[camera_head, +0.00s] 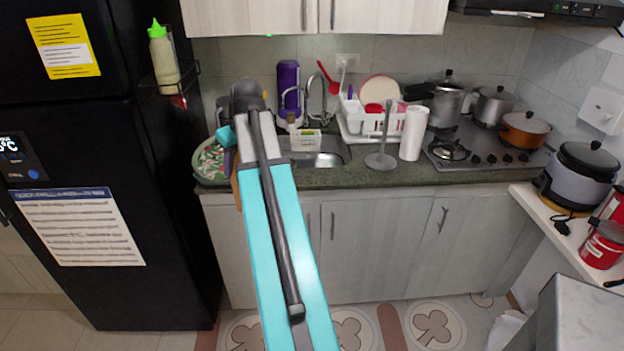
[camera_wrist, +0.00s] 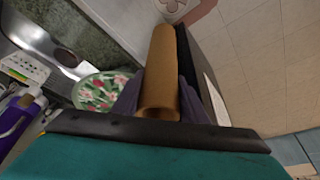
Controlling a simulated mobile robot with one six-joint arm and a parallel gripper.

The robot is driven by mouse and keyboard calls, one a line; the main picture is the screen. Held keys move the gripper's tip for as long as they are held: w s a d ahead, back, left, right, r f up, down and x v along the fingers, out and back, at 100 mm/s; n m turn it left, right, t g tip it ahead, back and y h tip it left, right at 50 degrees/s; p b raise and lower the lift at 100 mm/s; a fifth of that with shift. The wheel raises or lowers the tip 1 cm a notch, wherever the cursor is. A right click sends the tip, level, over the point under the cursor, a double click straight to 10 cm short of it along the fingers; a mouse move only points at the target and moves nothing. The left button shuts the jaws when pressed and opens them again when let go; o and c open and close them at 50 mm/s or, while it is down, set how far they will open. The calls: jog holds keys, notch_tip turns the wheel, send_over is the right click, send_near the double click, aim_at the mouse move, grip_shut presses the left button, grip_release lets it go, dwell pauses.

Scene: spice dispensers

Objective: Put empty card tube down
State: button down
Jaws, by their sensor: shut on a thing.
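The empty card tube (camera_wrist: 162,70) is a plain brown open cylinder. In the wrist view it lies between the two dark fingers of my gripper (camera_wrist: 160,100), which is shut on it. In the head view my own arm hides most of the gripper, and only a sliver of brown, likely the tube (camera_head: 237,190), shows at the arm's left edge, by the counter's front edge. The tube is held in the air, with floor visible beyond it in the wrist view.
A floral plate (camera_head: 209,160) lies at the counter's left end, close to my arm. The sink (camera_head: 325,153), a bare upright holder (camera_head: 382,160) and a white paper roll (camera_head: 412,134) stand along the counter (camera_head: 350,178). A black fridge (camera_head: 170,200) borders the left side.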

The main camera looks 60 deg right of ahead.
jog(key=s+d+r+m, duration=0.1)
jog(key=s+d+r, duration=0.1)
jog(key=s+d, duration=1.5)
jog(key=s, duration=0.3)
jog(key=shift+d+r+h, duration=0.15)
jog(key=shift+d+h, duration=0.15)
jog(key=shift+d, duration=0.2)
jog(key=w+d+f+p, duration=0.1)
jog(key=w+d+p, duration=0.3)
jog(key=w+d, duration=0.5)
jog(key=shift+d+f+p, duration=0.2)
jog(key=shift+d+p, duration=0.2)
jog(key=shift+d, duration=0.8)
jog(key=shift+w, duration=0.1)
jog(key=shift+s+d+p+x, duration=0.15)
jog(key=shift+p+x, duration=0.45)
jog(key=shift+x, duration=0.35)
jog(key=shift+s+d+p+x, duration=0.1)
jog(key=shift+s+p+x, duration=0.1)
jog(key=shift+p+x, duration=0.6)
jog(key=shift+f+b, duration=0.3)
jog(key=shift+f, duration=0.05)
